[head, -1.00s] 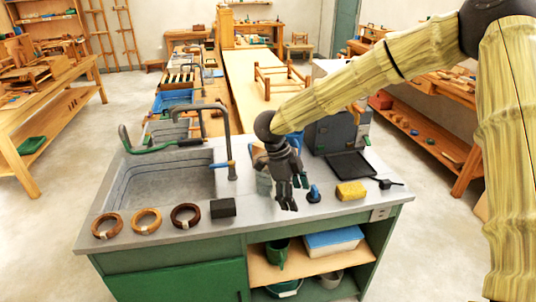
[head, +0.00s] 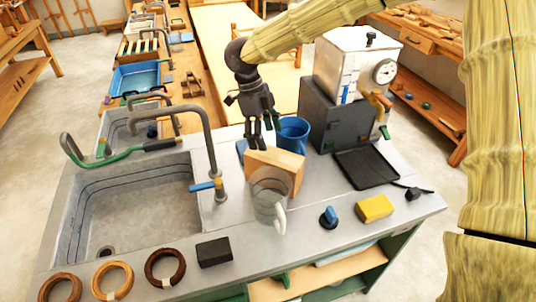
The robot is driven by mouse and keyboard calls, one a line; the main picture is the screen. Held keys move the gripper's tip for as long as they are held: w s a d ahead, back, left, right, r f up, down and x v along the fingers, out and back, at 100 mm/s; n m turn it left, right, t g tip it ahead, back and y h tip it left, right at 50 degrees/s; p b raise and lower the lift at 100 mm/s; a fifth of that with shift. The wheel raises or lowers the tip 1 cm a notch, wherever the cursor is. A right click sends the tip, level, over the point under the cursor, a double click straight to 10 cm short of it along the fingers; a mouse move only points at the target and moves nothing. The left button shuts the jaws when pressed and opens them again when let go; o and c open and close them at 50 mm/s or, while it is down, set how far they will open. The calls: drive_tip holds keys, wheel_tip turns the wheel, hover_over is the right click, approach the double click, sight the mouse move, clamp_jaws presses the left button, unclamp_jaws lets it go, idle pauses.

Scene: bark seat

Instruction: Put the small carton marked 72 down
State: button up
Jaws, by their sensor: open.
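A tan box (head: 287,165) stands on the grey counter behind a clear grey mug (head: 268,196), which hides part of its front. It may be the small carton, but I see no 72 on it. My gripper (head: 257,146) points down at the back left of the box, with its fingers apart. Its fingertips overlap the box's top edge in the picture, and I cannot tell whether they touch it. I see nothing held between the fingers.
A blue cup (head: 293,132) stands close to the right of my gripper. A tall tap (head: 213,150) and sink are to the left. A machine with a gauge (head: 350,85), a black tray (head: 366,168), a yellow sponge (head: 375,208) and a blue-topped knob (head: 328,217) are to the right.

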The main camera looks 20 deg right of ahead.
sight(270, 152)
drive_tip(key=shift+w+f, duration=0.15)
drive_tip(key=shift+f, duration=0.05)
drive_tip(key=shift+s+d+f+p, duration=0.25)
drive_tip(key=shift+s+f+p, duration=0.2)
drive_tip(key=shift+s+f, duration=0.6)
drive_tip(key=shift+w+d+f, duration=0.1)
drive_tip(key=shift+w+f, duration=0.1)
drive_tip(key=shift+f, duration=0.35)
drive_tip(key=shift+w+d+f, duration=0.1)
drive_tip(key=shift+w+f, duration=0.05)
drive_tip(key=shift+f, duration=0.4)
drive_tip(key=shift+w+f, duration=0.15)
drive_tip(key=shift+f, duration=0.15)
drive_tip(key=shift+s+f+p, duration=0.15)
drive_tip(key=shift+s+p, duration=0.05)
drive_tip(key=shift+p, duration=0.1)
drive_tip(key=shift+s+p+x, duration=0.2)
drive_tip(key=shift+p+x, duration=0.55)
drive_tip(key=shift+x, duration=1.6)
drive_tip(key=c, duration=1.1)
